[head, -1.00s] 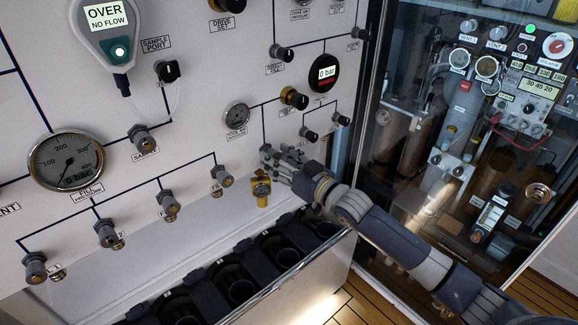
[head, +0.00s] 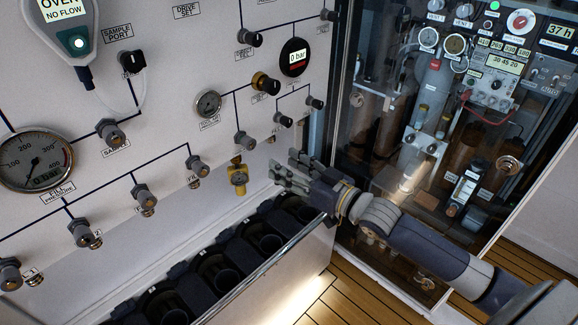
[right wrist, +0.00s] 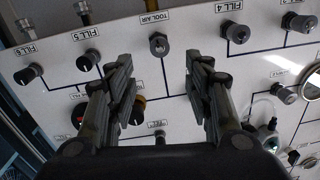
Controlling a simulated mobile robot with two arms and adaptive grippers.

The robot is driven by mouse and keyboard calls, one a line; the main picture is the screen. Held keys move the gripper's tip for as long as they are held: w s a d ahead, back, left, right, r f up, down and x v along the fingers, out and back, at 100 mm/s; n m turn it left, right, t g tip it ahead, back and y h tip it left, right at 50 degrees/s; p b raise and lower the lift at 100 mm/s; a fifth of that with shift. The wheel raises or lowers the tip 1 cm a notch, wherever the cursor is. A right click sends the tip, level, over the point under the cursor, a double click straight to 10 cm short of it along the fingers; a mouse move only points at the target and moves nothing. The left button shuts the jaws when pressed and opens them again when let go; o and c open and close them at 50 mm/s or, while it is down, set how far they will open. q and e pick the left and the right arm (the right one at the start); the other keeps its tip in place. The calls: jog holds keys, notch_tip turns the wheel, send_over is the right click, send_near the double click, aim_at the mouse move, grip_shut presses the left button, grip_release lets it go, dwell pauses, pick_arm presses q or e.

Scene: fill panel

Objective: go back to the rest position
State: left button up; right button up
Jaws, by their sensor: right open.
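My right gripper (head: 283,169) is open and empty in the head view, in front of the lower right part of the white fill panel (head: 165,85). A gap shows between it and the yellow brass fitting (head: 238,178) on its left. In the right wrist view the two fingers of the right gripper (right wrist: 164,75) stand wide apart with nothing between them. The tool air fitting (right wrist: 159,44) shows on the panel beyond the gap. My left gripper is not in view.
A row of dark cylinder slots (head: 218,278) lies below the panel, behind a metal-edged front (head: 285,262). A glass-fronted cabinet (head: 400,130) with gauges stands at the right. Wooden floor (head: 345,297) is clear at the bottom.

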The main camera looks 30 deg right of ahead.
dwell(0.4)
jog(key=d+f+m+g+h, duration=0.15)
jog(key=d+f, duration=0.25)
jog(key=f, duration=0.6)
jog(key=d+f+m+g+h, duration=0.1)
jog(key=d+f+h, duration=0.2)
jog(key=f, duration=0.6)
jog(key=s+d+f+g+h, duration=0.1)
jog(key=s+f+g, duration=0.1)
jog(key=s+f, duration=0.65)
jog(key=s+d+f+g+h, duration=0.2)
jog(key=s+f, duration=0.1)
jog(key=f, duration=1.1)
jog(key=s+a+f+g, duration=0.3)
jog(key=s+f+g, duration=0.1)
jog(key=s+f, duration=0.95)
jog(key=s+a+f+g, duration=0.2)
jog(key=s+a+f, duration=0.2)
jog(key=s, duration=0.7)
jog(key=s+a+f+n+g, duration=0.1)
jog(key=s+a+f+g, duration=0.2)
jog(key=s, duration=0.9)
jog(key=shift+a+f, duration=0.75)
jog(key=shift+f, duration=0.05)
